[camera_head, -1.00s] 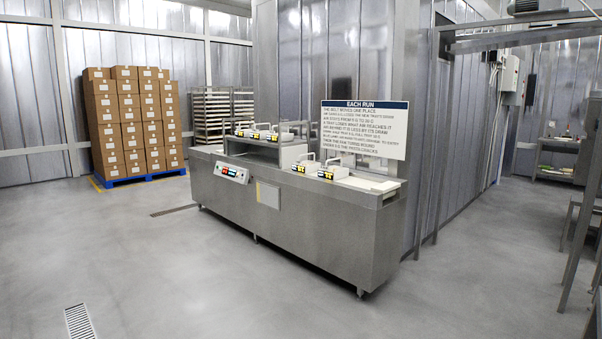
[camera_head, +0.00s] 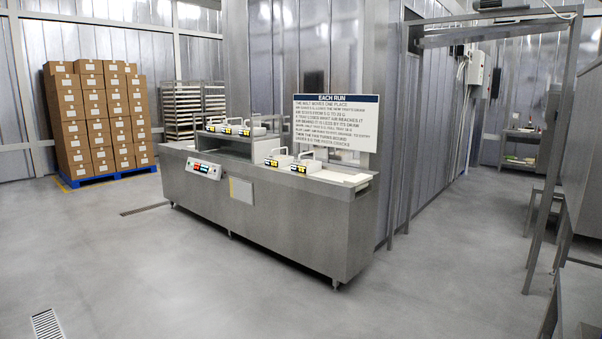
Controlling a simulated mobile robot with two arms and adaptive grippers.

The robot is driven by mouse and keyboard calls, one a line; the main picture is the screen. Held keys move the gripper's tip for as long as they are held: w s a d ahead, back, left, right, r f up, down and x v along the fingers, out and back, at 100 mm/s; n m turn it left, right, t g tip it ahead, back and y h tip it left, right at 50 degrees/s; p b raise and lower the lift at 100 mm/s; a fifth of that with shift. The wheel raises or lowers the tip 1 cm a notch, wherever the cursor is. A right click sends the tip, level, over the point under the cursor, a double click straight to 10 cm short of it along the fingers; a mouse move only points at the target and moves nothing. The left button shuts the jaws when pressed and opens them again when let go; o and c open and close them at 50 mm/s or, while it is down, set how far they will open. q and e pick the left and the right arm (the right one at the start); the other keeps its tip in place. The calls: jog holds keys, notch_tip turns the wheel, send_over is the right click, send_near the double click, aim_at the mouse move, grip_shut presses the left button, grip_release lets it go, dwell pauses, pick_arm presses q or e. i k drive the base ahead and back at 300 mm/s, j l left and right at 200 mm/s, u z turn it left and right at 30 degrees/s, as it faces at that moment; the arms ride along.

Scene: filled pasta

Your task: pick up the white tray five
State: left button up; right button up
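Small white trays with handles and black-and-yellow number labels stand on a long steel machine (camera_head: 265,215). Several of them, including one white tray (camera_head: 211,124) at the left end, sit on its raised shelf. Two more stand lower on the belt to the right: a left white tray (camera_head: 277,158) and a right white tray (camera_head: 306,164). The numbers are too small to read surely, so I cannot tell which tray is five. Neither of my grippers is in view.
A sign (camera_head: 336,122) headed "EACH RUN" stands behind the belt. Stacked cartons (camera_head: 98,120) stand on a blue pallet (camera_head: 110,173) at the left, beside wheeled racks (camera_head: 183,108). Steel frame posts (camera_head: 399,150) stand to the right. The grey floor (camera_head: 150,265) before the machine is clear.

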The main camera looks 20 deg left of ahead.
aim_at(307, 167)
jog(key=i+j+u, duration=0.35)
jog(key=i, duration=0.7)
jog(key=i+u, duration=0.35)
jog(key=i, duration=0.65)
